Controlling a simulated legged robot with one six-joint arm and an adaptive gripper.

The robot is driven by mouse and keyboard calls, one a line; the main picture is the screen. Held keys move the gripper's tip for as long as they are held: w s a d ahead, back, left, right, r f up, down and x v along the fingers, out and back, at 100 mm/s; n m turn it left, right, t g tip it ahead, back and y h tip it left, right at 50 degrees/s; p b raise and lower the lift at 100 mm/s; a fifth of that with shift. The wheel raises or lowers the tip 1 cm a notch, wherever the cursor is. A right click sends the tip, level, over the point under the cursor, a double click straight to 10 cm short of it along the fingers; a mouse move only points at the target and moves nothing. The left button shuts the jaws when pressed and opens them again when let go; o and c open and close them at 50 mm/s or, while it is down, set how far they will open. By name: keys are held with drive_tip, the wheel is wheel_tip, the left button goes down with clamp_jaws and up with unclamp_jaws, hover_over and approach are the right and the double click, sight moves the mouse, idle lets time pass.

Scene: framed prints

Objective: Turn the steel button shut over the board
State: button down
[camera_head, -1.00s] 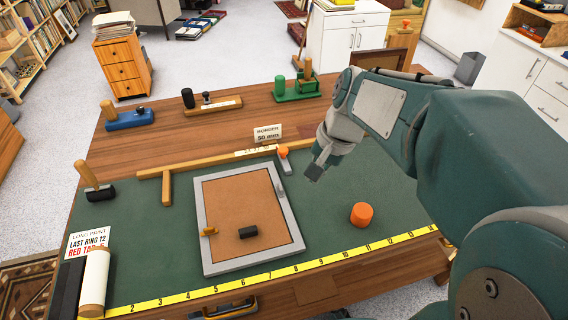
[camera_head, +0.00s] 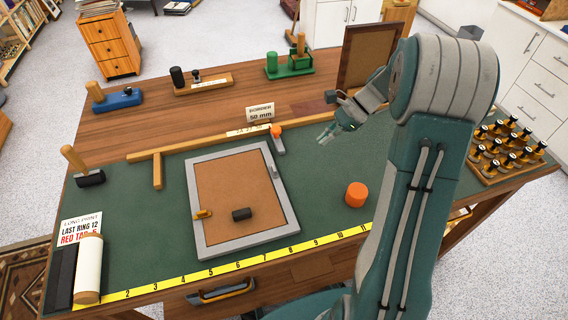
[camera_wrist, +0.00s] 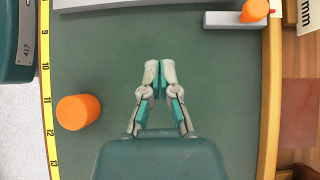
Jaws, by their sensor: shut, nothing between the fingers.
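The grey picture frame (camera_head: 193,190) lies on the green mat with the brown board (camera_head: 230,185) inside it. The steel button (camera_head: 276,171) is a small grey piece on the frame's right rail; whether it reaches over the board is too small to tell. A yellow button (camera_head: 203,214) on the left rail points in over the board. A black block (camera_head: 241,214) lies on the board. My gripper (camera_head: 326,138) is shut and empty, above the mat to the right of the frame. The wrist view shows its fingertips (camera_wrist: 160,70) together over bare mat; the steel button is not visible there.
A grey bar with an orange knob (camera_head: 277,131) lies behind the frame's right corner. An orange cylinder (camera_head: 356,194) stands right of the frame. A wooden rail (camera_head: 180,149) runs behind, and a yellow tape (camera_head: 230,267) along the front. The mat below my gripper is clear.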

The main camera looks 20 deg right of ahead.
sight(278, 172)
drive_tip(key=shift+d, duration=0.15)
drive_tip(key=shift+f, duration=0.1)
drive_tip(key=x, duration=0.9)
drive_tip(key=shift+s+a+f, duration=0.1)
drive_tip(key=shift+a+f, duration=0.05)
drive_tip(key=shift+a, duration=0.15)
drive_tip(key=a, duration=0.3)
drive_tip(key=shift+a+f, duration=0.1)
drive_tip(key=shift+a, duration=0.6)
drive_tip(key=shift+d+m+t, duration=0.25)
drive_tip(key=shift+m+t, duration=0.05)
